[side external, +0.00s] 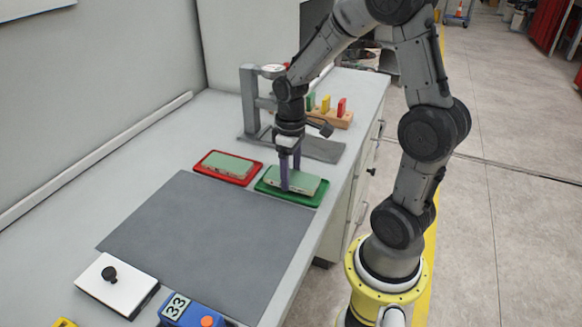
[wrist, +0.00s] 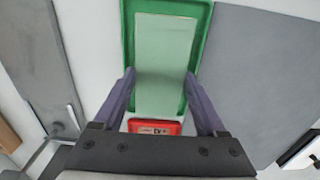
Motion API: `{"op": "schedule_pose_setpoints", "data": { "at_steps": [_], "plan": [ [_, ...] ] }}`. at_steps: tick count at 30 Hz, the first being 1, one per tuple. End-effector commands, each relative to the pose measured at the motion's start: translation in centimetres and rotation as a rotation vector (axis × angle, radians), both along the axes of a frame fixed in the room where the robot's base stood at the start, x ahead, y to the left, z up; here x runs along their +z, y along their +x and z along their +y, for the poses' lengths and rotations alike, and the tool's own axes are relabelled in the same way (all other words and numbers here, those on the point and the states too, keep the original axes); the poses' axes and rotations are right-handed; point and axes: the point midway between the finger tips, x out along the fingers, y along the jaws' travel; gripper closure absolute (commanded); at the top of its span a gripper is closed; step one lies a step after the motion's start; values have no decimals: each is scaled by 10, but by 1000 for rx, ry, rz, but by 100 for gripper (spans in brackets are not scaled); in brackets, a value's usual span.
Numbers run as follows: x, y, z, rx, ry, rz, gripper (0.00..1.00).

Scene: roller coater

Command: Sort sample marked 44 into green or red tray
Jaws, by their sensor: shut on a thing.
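A flat pale-green sample (side external: 308,183) lies at the green tray (side external: 272,193), and it also shows in the wrist view (wrist: 165,60). My gripper (side external: 290,184) points down there and is shut on this sample, with one purple finger along each long side in the wrist view (wrist: 160,95). The sample appears flat and within the tray's rim; whether it touches the tray floor is hard to tell. A similar pale-green sample (side external: 230,165) lies in the red tray (side external: 207,173). I cannot read a number on either sample.
A dark grey mat (side external: 210,240) lies empty in front of the trays. A white plate with a black knob (side external: 118,286) and a blue device showing 33 (side external: 190,312) stand at the front. Behind are a grey stand (side external: 250,100) and a wooden block with coloured pieces (side external: 335,117).

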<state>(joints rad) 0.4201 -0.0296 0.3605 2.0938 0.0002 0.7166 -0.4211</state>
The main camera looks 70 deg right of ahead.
Motion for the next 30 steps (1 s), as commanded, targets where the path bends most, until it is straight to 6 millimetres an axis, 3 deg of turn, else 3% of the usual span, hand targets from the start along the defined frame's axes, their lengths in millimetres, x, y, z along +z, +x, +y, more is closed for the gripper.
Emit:
{"op": "schedule_pose_setpoints", "data": {
  "at_steps": [9, 10, 14, 22, 30],
  "plan": [
    [-1, 0, 0, 0, 0, 0, 81],
    [-1, 0, 0, 0, 0, 0, 21],
    [-1, 0, 0, 0, 0, 0, 0],
    [1, 0, 0, 0, 0, -1, 0],
    [20, 1, 0, 0, -1, -3, 0]
  ]
}}
